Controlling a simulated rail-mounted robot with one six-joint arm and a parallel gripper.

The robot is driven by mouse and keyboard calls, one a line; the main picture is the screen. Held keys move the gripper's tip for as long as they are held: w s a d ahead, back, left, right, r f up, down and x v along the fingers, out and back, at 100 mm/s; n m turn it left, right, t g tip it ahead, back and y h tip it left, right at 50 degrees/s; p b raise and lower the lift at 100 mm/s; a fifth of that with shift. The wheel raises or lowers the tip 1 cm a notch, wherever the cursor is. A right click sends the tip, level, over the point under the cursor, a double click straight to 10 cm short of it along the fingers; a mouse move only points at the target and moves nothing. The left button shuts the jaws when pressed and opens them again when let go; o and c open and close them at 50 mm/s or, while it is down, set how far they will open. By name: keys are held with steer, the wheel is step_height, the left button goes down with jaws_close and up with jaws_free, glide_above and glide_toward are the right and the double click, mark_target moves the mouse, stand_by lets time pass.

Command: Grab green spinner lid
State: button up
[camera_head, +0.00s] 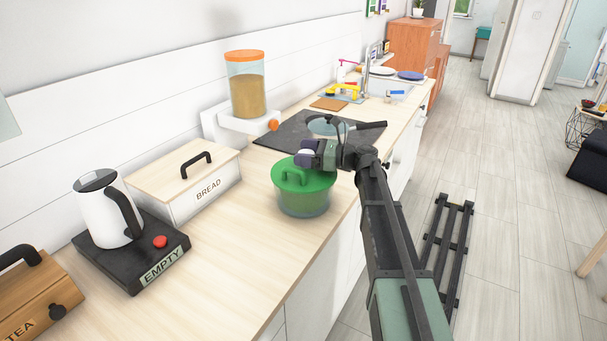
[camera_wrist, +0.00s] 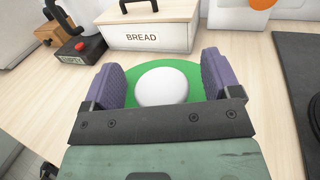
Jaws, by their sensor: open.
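The green spinner lid (camera_head: 317,182) sits on a clear bowl with a green tint on the counter, and has a raised green handle on top. In the wrist view the lid (camera_wrist: 188,68) shows as a green disc below and between my fingers. My gripper (camera_head: 312,154) is open just above the far side of the lid; its purple fingers also show in the wrist view (camera_wrist: 162,78). A smooth white rounded thing (camera_wrist: 161,87) appears between the fingers in front of the lid. I cannot tell whether the fingers touch it. The handle is hidden in the wrist view.
A bread box (camera_head: 205,194) stands left of the bowl, with a white kettle (camera_head: 98,215) on a black base farther left. A black hob (camera_head: 285,135) lies behind the bowl, with a glass lid near my gripper. Bare counter (camera_head: 235,245) is in front.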

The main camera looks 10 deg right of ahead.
steer(key=c, duration=1.5)
steer(key=shift+o, duration=0.2)
